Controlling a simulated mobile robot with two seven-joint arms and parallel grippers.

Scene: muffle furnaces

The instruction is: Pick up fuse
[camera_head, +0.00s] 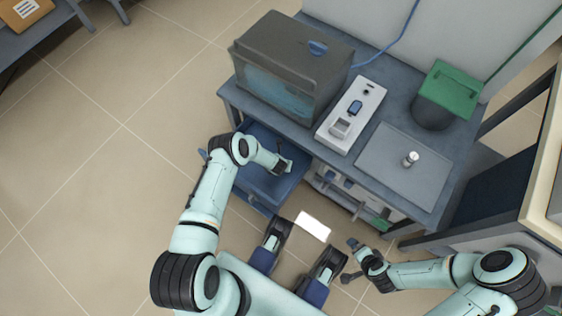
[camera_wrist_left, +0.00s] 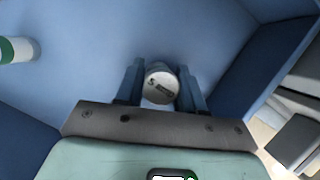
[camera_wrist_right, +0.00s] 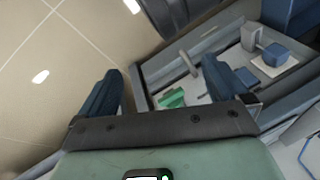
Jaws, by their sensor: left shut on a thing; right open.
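A pale cylindrical fuse with dark print on its end (camera_wrist_left: 161,86) stands between the two fingers of my left gripper (camera_wrist_left: 160,78) in the left wrist view. The gripper is shut on it, inside the open blue drawer (camera_head: 262,185) below the bench. In the head view my left gripper (camera_head: 283,164) reaches down into the drawer, and the fuse is too small to make out. A second cylinder, white and green (camera_wrist_left: 17,50), lies apart in the drawer at the left of the left wrist view. My right gripper (camera_wrist_right: 160,82) is open and empty, below the bench front.
The bench (camera_head: 386,132) carries a grey furnace box (camera_head: 290,62), a white switch unit (camera_head: 352,115), a grey plate (camera_head: 385,170) with a small metal cylinder (camera_head: 410,159), and a green-topped bin (camera_head: 446,90). A shelf with several items (camera_head: 350,197) is beside the drawer. Floor at left is clear.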

